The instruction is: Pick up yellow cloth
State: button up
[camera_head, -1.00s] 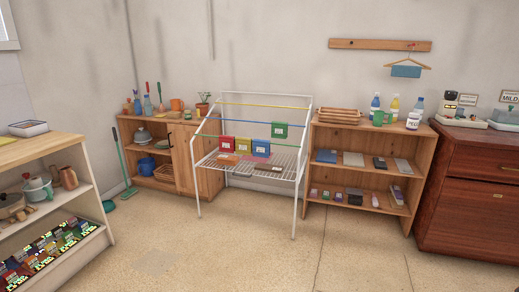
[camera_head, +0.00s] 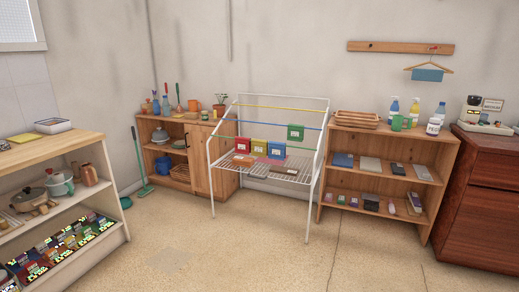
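A small yellow cloth-like square (camera_head: 258,146) with a pale label hangs on the white wire drying rack (camera_head: 211,176), between a red square (camera_head: 238,145) and a blue one (camera_head: 277,149). A green square (camera_head: 296,132) hangs higher to the right. A flat yellow piece (camera_head: 22,138) lies on top of the left shelf unit; I cannot tell whether it is cloth. My gripper is not in view.
The left shelf unit (camera_head: 112,180) holds pots and colourful packets. A wooden cabinet (camera_head: 202,165) stands behind the rack, and a wooden shelf (camera_head: 392,190) and a dark dresser (camera_head: 480,215) stand right. The floor (camera_head: 240,250) in front is clear.

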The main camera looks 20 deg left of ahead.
aim_at(260, 148)
jog(key=u, duration=0.8)
jog(key=i, duration=1.15)
jog(key=u, duration=1.25)
jog(key=i, duration=2.9)
jog(key=z, duration=0.65)
jog(key=i, duration=0.85)
jog(key=z, duration=1.3)
jog(key=i, duration=0.7)
jog(key=z, duration=0.6)
